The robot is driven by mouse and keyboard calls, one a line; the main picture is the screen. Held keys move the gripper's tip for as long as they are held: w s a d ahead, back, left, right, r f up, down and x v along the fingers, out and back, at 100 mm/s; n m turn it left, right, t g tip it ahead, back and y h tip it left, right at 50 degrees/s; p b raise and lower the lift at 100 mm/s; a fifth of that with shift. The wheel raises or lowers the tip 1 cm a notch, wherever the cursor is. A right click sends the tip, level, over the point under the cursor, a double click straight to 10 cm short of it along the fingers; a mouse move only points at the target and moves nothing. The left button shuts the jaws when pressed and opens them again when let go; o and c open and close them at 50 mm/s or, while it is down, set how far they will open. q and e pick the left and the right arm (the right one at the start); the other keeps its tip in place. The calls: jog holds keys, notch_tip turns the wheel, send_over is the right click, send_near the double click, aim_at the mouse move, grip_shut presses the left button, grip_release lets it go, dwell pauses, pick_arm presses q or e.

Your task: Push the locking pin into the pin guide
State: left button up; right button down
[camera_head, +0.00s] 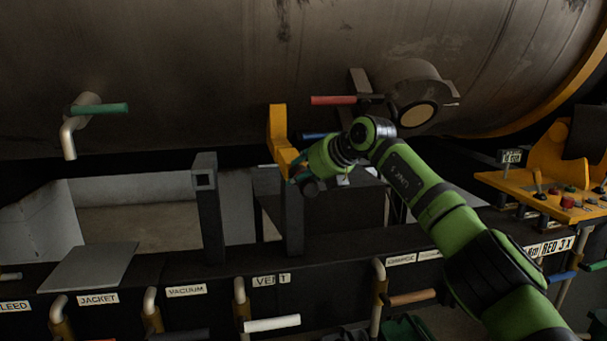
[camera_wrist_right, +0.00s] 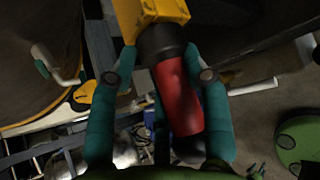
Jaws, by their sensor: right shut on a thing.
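The locking pin (camera_wrist_right: 178,95) shows in the right wrist view as a red grip with a dark collar at its upper end. My right gripper (camera_wrist_right: 165,85) has its teal fingers on both sides of it and is shut on it. The collar meets a yellow block (camera_wrist_right: 152,12), which looks like the pin guide; how deep the pin sits is hidden. In the head view the yellow bracket (camera_head: 278,128) hangs under the tank, and my right gripper (camera_head: 297,172) is at its lower end, covering the pin. My left gripper is not in view.
The large tank (camera_head: 200,70) fills the top. A red lever (camera_head: 333,100) and a blue lever (camera_head: 316,136) are close to my right gripper. A dark post (camera_head: 208,205) stands left of it. Labelled valves line the front rail (camera_head: 220,275). A yellow control panel (camera_head: 545,195) is at right.

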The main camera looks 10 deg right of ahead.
jog(key=shift+a+r, duration=0.15)
jog(key=shift+r, duration=0.05)
jog(key=c, duration=0.5)
grip_release()
jog(key=shift+w+a+f, duration=0.1)
jog(key=shift+a, duration=0.05)
